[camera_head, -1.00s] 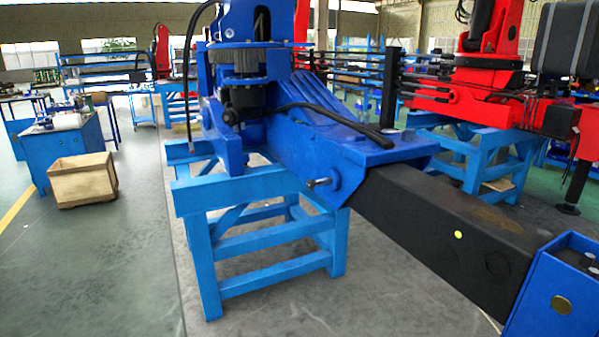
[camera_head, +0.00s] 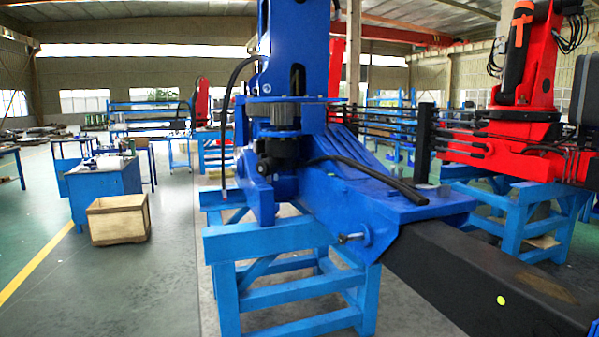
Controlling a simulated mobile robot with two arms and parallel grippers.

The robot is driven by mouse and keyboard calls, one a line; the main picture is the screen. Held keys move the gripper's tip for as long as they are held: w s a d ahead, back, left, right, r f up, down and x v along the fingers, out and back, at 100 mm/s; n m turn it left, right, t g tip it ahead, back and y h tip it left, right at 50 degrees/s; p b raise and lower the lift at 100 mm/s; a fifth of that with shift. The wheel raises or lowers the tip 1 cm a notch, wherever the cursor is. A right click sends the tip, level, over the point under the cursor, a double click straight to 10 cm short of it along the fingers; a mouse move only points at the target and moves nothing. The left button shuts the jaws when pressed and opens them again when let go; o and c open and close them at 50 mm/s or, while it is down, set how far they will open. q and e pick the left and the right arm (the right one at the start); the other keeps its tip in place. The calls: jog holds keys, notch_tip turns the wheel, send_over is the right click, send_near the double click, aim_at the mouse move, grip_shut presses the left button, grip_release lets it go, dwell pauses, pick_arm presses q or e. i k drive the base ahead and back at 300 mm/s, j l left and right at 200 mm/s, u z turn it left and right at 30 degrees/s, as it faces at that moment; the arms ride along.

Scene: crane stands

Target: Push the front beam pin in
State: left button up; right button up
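The front beam pin (camera_head: 350,237) is a small metal pin on the near side of the blue crane base (camera_head: 402,204). It sticks out from a rounded blue lug close to where the black beam (camera_head: 470,275) comes out of the blue housing. The black beam runs to the lower right and bears a small yellow-green dot. How deep the pin sits inside is hidden. Neither of my grippers is in view.
A light-blue stand (camera_head: 290,296) carries the blue crane. A wooden crate (camera_head: 118,219) and a blue workbench (camera_head: 104,186) stand at the left. A red crane (camera_head: 515,140) stands behind at the right. The grey floor at the lower left is clear.

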aim_at(342, 238)
jog(key=i+j+z, duration=0.2)
jog(key=i+j, duration=0.3)
jog(key=i+j+z, duration=0.15)
jog(key=i+j, duration=0.3)
jog(key=j, duration=0.3)
